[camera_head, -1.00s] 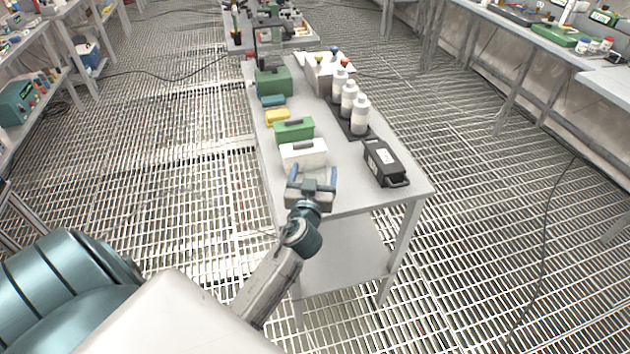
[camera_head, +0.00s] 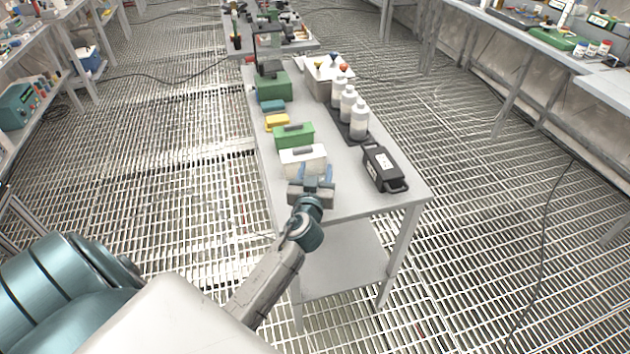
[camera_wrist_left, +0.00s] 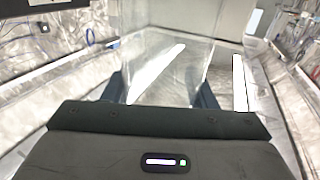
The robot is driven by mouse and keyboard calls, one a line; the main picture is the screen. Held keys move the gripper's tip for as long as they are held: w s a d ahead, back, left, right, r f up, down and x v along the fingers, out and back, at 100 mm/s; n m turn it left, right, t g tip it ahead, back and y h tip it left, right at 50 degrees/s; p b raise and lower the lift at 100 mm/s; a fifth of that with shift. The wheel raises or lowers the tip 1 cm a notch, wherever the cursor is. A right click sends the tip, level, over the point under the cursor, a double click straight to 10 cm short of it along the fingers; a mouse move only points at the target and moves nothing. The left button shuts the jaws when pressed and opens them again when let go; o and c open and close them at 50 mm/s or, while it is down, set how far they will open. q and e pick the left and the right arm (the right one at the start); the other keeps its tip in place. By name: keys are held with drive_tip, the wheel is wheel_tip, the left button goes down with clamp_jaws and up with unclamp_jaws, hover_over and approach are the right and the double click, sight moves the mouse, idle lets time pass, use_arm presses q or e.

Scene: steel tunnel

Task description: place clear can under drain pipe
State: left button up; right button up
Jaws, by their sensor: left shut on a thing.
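In the left wrist view, a clear, see-through can (camera_wrist_left: 165,60) stands upright between the two dark fingers of my left gripper (camera_wrist_left: 160,88), which is shut on it. The can can hardly be made out there against the box. I cannot make out a drain pipe in either view. My right gripper is not in view.
A black case (camera_head: 383,170) lies right of the gripper. Several white bottles (camera_head: 358,122) stand behind it on a black tray. Green (camera_head: 293,134) and yellow (camera_head: 277,122) boxes line the table's left side. Grated floor is open around the table; benches run along both sides.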

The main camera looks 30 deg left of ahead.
use_arm(q)
drive_tip(key=shift+r+p, duration=0.3)
drive_tip(key=shift+r, duration=0.15)
drive_tip(key=s+d+r, duration=0.1)
drive_tip(key=s+r+p, duration=0.1)
drive_tip(key=s, duration=0.1)
drive_tip(key=shift+d+r, duration=0.3)
drive_tip(key=shift+d, duration=0.1)
drive_tip(key=d+r+b+v, duration=0.1)
drive_tip(key=v, duration=1.1)
drive_tip(key=shift+d+r+b, duration=0.2)
drive_tip(key=shift+r+b, duration=0.05)
drive_tip(key=shift+b, duration=0.05)
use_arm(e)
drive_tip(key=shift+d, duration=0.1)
use_arm(q)
drive_tip(key=d+f+m+t+h, duration=0.1)
drive_tip(key=d+m+h, duration=0.4)
drive_tip(key=d+h, duration=0.2)
drive_tip(key=shift+s+d+f+t+h, duration=0.2)
drive_tip(key=shift+d+t+h, duration=0.2)
